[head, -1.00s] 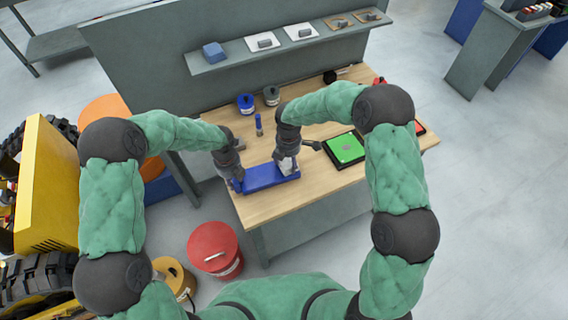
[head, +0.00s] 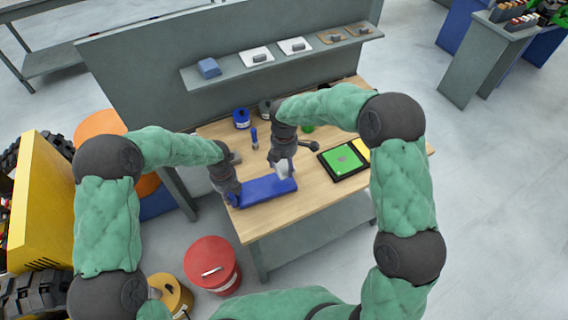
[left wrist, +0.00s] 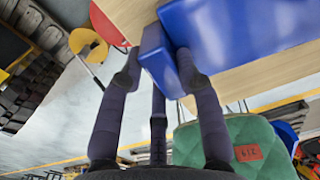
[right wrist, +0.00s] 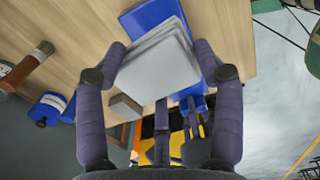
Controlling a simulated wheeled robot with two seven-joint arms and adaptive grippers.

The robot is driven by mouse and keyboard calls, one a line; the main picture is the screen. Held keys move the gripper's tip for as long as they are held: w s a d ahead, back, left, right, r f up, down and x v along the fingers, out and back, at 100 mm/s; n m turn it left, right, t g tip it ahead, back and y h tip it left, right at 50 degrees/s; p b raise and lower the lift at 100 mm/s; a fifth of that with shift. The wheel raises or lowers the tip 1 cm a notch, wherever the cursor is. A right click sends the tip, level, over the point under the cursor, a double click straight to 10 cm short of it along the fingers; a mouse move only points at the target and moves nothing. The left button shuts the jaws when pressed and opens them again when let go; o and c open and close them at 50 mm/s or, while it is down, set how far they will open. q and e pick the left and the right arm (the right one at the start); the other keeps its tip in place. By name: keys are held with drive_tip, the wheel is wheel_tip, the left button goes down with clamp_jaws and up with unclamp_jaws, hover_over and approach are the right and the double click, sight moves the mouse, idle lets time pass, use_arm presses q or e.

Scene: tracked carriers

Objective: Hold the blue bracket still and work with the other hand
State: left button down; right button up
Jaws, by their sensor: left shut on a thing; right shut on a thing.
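The blue bracket (head: 266,190) lies along the front left of the table. My left gripper (head: 234,198) is at its left end. In the left wrist view, my left gripper (left wrist: 158,70) is shut on an upright blue flange of the bracket (left wrist: 245,35). My right gripper (head: 283,160) is above the bracket's right part, shut on a whitish-grey layered pad (head: 283,172). In the right wrist view, my right gripper (right wrist: 160,64) has this pad (right wrist: 160,55) between its fingers. It hides part of the bracket (right wrist: 150,13), so contact between them cannot be told.
A black tray with a green panel (head: 343,158) lies to the right. A shelf (head: 225,75) crosses behind. A red bucket (head: 212,265) stands on the floor in front.

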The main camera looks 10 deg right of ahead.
use_arm(q)
drive_tip(key=c, duration=0.8)
unclamp_jaws()
drive_tip(key=shift+r, duration=0.1)
wheel_tip(320, 180, up, 12)
drive_tip(key=shift+f, duration=0.1)
